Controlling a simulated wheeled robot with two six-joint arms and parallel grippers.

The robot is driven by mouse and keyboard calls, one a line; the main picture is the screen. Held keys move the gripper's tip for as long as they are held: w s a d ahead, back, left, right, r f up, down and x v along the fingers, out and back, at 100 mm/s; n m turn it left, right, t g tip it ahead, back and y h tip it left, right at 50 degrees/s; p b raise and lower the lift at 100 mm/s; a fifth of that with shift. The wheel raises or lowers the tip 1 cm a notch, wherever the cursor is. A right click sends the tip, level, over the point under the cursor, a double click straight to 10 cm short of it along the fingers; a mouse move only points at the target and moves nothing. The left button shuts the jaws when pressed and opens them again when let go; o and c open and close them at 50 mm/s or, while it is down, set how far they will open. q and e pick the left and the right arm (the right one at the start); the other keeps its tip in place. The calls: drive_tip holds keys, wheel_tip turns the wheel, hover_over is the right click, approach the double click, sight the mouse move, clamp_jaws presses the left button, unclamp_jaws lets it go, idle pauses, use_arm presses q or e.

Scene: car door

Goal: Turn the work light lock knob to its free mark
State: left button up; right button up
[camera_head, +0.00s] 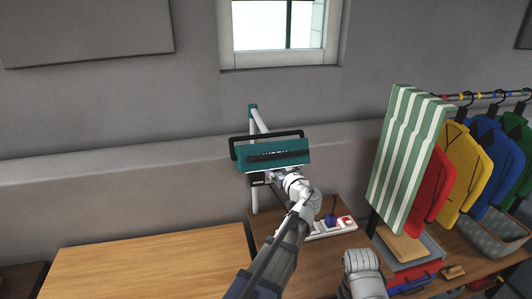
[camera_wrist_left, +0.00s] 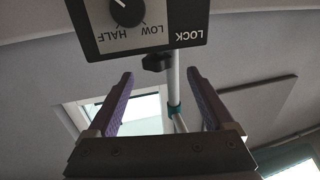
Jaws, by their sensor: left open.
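The teal work light (camera_head: 285,153) stands on a pole against the wall, with a black frame around it. The small black lock knob (camera_wrist_left: 157,62) sticks out from the panel's edge near LOCK. My left gripper (camera_wrist_left: 160,76) is open and empty, with the knob between its fingertips in the picture, touching neither. In the head view my left gripper (camera_head: 268,178) is at the panel. The free mark cannot be made out.
The light's pole (camera_head: 254,195) stands behind the gripper. A wooden table (camera_head: 150,265) lies at lower left. A white power strip (camera_head: 330,228) lies on the wooden surface to the right. A green striped cloth (camera_head: 405,150) and hanging shirts (camera_head: 465,165) are further right.

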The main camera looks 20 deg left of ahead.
use_arm(q)
drive_tip(key=shift+s+d+m+t+h, duration=0.3)
drive_tip(key=shift+s+m+t+h, duration=0.1)
drive_tip(key=shift+h, duration=0.1)
drive_tip(key=shift+w, duration=0.15)
drive_tip(key=x, duration=0.7)
drive_tip(key=shift+w+a, duration=0.25)
drive_tip(key=shift+a, duration=0.05)
clamp_jaws()
drive_tip(key=shift+w+n+g+y, duration=0.15)
drive_tip(key=shift+n+g+y, duration=0.25)
drive_tip(key=shift+y, duration=0.1)
drive_tip(key=shift+n+g+y, duration=0.4)
drive_tip(key=shift+g, duration=0.1)
drive_tip(key=shift+s, duration=0.2)
